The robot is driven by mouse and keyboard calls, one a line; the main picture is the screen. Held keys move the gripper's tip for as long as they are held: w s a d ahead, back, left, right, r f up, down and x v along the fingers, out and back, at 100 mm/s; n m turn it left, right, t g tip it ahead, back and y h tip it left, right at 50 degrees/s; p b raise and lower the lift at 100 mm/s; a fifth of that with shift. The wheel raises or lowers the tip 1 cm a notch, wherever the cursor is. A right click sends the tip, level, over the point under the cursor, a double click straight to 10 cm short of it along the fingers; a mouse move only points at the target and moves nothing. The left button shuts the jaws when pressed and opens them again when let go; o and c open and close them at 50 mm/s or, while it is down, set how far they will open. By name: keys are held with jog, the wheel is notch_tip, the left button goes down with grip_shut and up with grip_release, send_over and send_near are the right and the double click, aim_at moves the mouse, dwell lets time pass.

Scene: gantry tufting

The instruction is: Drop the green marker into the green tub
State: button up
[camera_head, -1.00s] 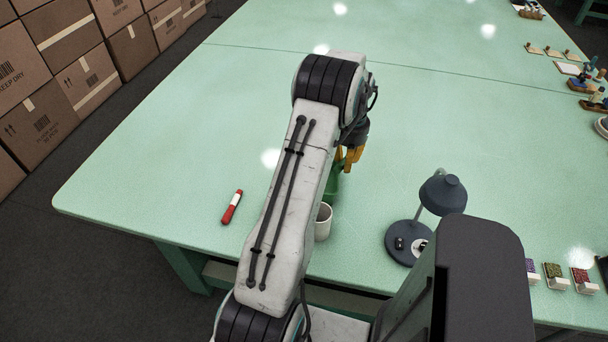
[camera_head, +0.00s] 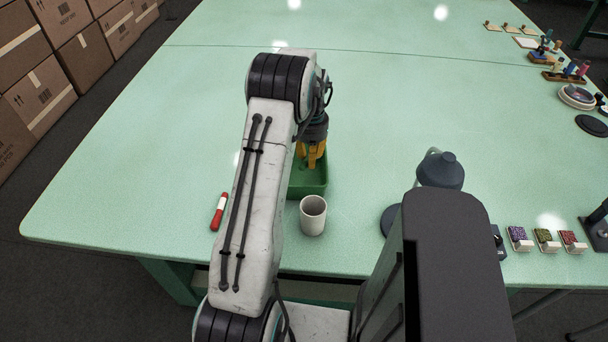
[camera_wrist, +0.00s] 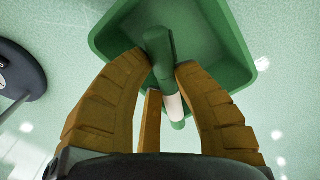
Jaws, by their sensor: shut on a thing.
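The green tub (camera_head: 312,187) stands on the table, partly hidden behind my arm, and it fills the upper part of the wrist view (camera_wrist: 222,42). My gripper (camera_head: 312,160) is above the tub with its orange fingers pointing down. In the wrist view my gripper (camera_wrist: 162,85) is shut on the green marker (camera_wrist: 160,50), which has a white band and a green end. The marker shows against the inside of the tub. I cannot tell how far its lower end is from the tub floor.
A white cup (camera_head: 313,216) stands just in front of the tub. A red marker (camera_head: 219,212) lies to the left. A dark desk lamp (camera_head: 440,170) stands to the right. Small coloured blocks (camera_head: 546,240) sit at the right front.

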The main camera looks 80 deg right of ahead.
jog(key=shift+f+b, duration=0.6)
jog(key=shift+f, duration=0.6)
jog(key=o, duration=0.9)
jog(key=shift+r, duration=0.1)
notch_tip(320, 180, up, 12)
jog(key=shift+d, duration=0.1)
